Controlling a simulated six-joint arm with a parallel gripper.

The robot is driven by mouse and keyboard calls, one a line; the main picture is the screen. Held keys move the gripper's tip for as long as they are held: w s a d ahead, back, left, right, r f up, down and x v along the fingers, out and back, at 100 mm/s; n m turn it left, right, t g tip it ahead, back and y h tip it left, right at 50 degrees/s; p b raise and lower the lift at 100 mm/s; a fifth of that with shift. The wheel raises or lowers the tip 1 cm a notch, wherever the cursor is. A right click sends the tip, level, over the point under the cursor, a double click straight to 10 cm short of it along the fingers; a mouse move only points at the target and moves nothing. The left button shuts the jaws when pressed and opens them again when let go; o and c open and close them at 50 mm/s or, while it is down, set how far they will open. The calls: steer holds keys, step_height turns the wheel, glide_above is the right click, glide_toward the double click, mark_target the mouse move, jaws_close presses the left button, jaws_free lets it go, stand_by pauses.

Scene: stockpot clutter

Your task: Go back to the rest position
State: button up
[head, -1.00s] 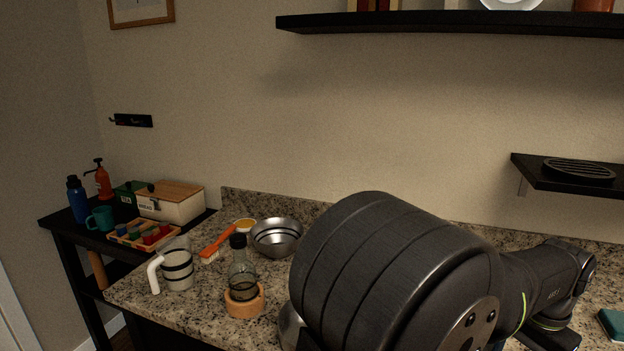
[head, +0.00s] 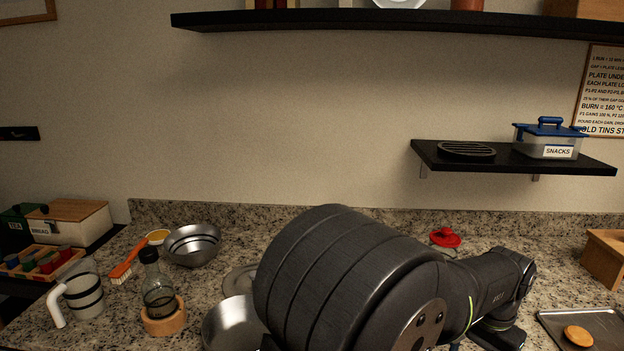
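My arm crosses the lower middle and right of the head view, over the granite counter (head: 215,281). Its large dark link is close to the camera and hides much of the counter's middle. The arm bends down at the right. I cannot make out my gripper's fingers in this view, so I cannot see whether they hold anything.
A metal pot (head: 232,322) stands beside my arm, partly hidden. A bottle (head: 157,285) in a cork ring, a measuring jug (head: 85,297), a steel bowl (head: 193,244) and an orange brush (head: 127,262) are left. A baking tray (head: 600,322) is right. Shelves (head: 520,161) hang above.

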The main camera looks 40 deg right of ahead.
steer(key=w+f, duration=0.1)
steer(key=w+d+f, duration=0.1)
steer(key=w, duration=0.1)
steer(key=w+d+f, duration=0.1)
steer(key=w, duration=0.1)
steer(key=shift+d+f, duration=0.15)
steer(key=shift+w+d+f, duration=0.15)
steer(key=shift+w+f, duration=0.05)
steer(key=shift+f, duration=0.75)
